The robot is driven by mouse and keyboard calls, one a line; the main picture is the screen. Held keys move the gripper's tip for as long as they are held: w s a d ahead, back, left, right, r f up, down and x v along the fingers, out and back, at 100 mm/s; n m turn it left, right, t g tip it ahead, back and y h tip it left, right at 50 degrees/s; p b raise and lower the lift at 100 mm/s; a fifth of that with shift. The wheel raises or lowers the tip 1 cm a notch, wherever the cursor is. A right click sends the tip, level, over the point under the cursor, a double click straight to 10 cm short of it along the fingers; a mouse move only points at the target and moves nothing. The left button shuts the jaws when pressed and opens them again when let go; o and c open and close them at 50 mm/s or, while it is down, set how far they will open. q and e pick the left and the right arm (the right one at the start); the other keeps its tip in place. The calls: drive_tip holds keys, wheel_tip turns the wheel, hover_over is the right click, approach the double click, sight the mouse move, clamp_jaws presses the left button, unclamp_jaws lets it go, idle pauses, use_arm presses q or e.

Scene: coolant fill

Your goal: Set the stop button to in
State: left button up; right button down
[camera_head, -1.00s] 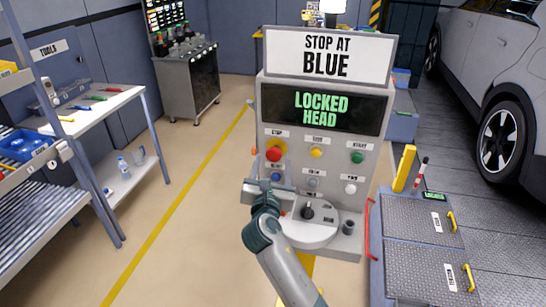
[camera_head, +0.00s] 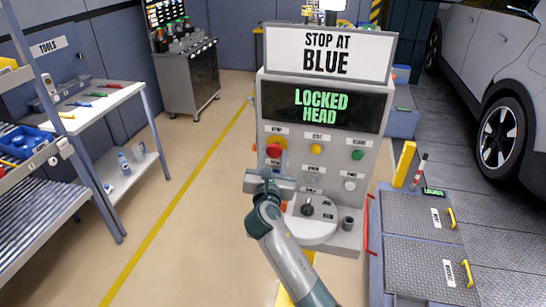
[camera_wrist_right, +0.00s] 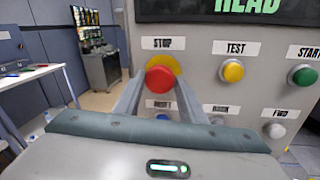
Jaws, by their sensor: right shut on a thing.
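The red stop button (camera_head: 276,149) with its yellow collar sits at the left of the top button row on the grey machine (camera_head: 345,225). My right gripper (camera_head: 270,172) is in front of the panel, just below the button in the head view. In the right wrist view the red button (camera_wrist_right: 160,79) lies between the two fingers of my right gripper (camera_wrist_right: 160,88), which is shut on it. Whether the button is in or out cannot be told. My left gripper is not in view.
The panel also has a yellow test button (camera_head: 316,148), a green start button (camera_head: 357,155) and smaller buttons below. The screen (camera_head: 320,107) reads "LOCKED HEAD". A dial (camera_head: 307,208) stands on the ledge. Metal plates (camera_head: 425,265) lie at right.

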drive_tip(key=shift+w+d+r, duration=0.1)
drive_tip(key=shift+w+d, duration=0.1)
drive_tip(key=shift+w, duration=0.4)
drive_tip(key=c, duration=1.5)
unclamp_jaws()
drive_tip(key=o, duration=0.4)
drive_tip(key=shift+w, duration=0.1)
drive_tip(key=s+a+b, duration=0.2)
drive_tip(key=s+b, duration=0.2)
drive_tip(key=s, duration=1.3)
drive_tip(key=shift+s, duration=0.2)
